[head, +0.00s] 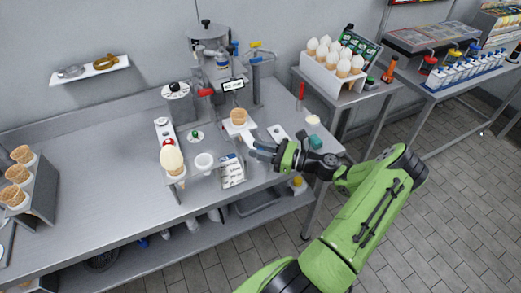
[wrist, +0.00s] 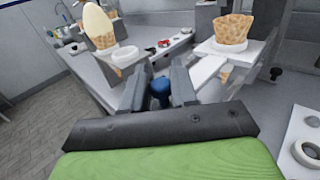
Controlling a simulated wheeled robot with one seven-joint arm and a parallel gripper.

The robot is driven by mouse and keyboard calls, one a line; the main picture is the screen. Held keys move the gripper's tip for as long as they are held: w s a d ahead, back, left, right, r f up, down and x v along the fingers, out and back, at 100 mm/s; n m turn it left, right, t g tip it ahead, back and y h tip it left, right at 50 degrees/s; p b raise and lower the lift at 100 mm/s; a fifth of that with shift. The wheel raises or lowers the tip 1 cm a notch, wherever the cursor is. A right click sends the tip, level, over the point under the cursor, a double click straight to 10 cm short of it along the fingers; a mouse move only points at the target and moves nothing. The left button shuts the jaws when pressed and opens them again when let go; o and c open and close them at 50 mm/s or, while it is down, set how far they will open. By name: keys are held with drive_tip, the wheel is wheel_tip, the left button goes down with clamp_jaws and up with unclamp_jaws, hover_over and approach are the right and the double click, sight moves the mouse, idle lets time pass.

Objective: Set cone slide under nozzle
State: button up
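An empty waffle cone (head: 239,116) stands upright in the white cone slide (head: 249,136), in front of the dispensing machine (head: 208,48). In the wrist view the cone (wrist: 233,30) is at the upper right, in the slide's holder, and the slide's white tongue (wrist: 209,68) runs down behind my right finger. My gripper (head: 264,150) is at the slide's near end. In the wrist view, my fingers (wrist: 159,84) stand close on both sides of a blue knob (wrist: 160,92), with no clear gap. The nozzle above the cone cannot be made out clearly.
A filled cone (head: 171,158) stands in a white holder to the left, with a small white cup (head: 204,161) beside it. A rack of cones (head: 32,186) is at the far left. A tray of topped cones (head: 333,67) stands at the right. The left-middle counter is clear.

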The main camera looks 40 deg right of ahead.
drive_tip(key=shift+o, duration=1.1)
drive_tip(key=shift+r, duration=0.15)
drive_tip(key=shift+s+d, duration=0.15)
drive_tip(key=shift+s, duration=0.05)
drive_tip(key=v, duration=1.5)
drive_tip(key=shift+s, duration=0.2)
